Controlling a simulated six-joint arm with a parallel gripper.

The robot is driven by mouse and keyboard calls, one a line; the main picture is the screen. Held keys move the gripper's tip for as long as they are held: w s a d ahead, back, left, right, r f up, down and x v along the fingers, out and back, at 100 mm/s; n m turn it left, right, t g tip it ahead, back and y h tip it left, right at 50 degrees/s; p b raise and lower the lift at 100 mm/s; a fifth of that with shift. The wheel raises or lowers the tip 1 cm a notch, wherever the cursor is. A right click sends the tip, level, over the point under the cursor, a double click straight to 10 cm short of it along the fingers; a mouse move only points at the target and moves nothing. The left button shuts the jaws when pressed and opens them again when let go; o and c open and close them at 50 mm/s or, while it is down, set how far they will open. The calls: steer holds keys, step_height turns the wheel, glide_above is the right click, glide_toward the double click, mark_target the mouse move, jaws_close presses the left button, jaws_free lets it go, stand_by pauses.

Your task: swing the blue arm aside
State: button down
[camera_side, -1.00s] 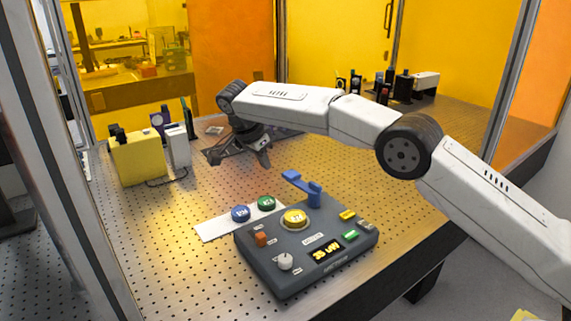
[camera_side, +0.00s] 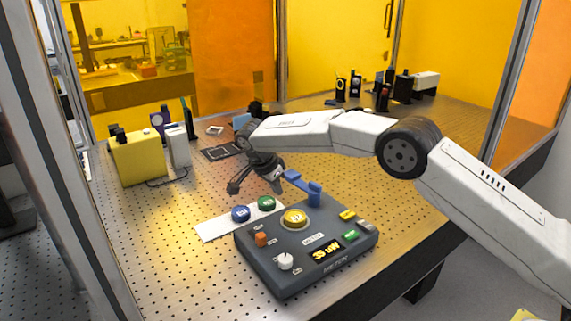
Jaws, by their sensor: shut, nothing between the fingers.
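The blue arm (camera_side: 301,184) is a bar on a short blue post at the back edge of the dark meter box (camera_side: 290,275). Its free end points back and to the left, and it stands behind the yellow-topped round disc (camera_side: 294,219) on the box. My gripper (camera_side: 255,188) is just left of the blue arm's free end, above the table, pointing down. Its fingers look dark and small. One finger is close to the blue arm's tip; I cannot tell whether they touch. Nothing shows in the gripper.
A white strip (camera_side: 212,228) lies left of the box with a blue disc (camera_side: 241,213) and a green disc (camera_side: 266,203) on it. A yellow block (camera_side: 138,160) stands at the left. Optical parts (camera_side: 395,85) stand at the back right. Bare perforated table lies between.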

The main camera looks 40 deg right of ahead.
steer(key=shift+w+d, duration=0.15)
steer(key=shift+d, duration=0.9)
steer(key=shift+w+d, duration=0.1)
steer(key=shift+d, duration=0.9)
steer(key=shift+w+d, duration=0.3)
steer(key=shift+d, duration=0.75)
steer(key=shift+w+a, duration=0.1)
steer(key=shift+a, duration=0.6)
glide_toward(289, 179)
steer(key=a+f, duration=0.1)
steer(key=a, duration=0.2)
steer(key=shift+s+a+r, duration=0.3)
steer(key=shift+a+r, duration=0.35)
steer(key=shift+r, duration=0.1)
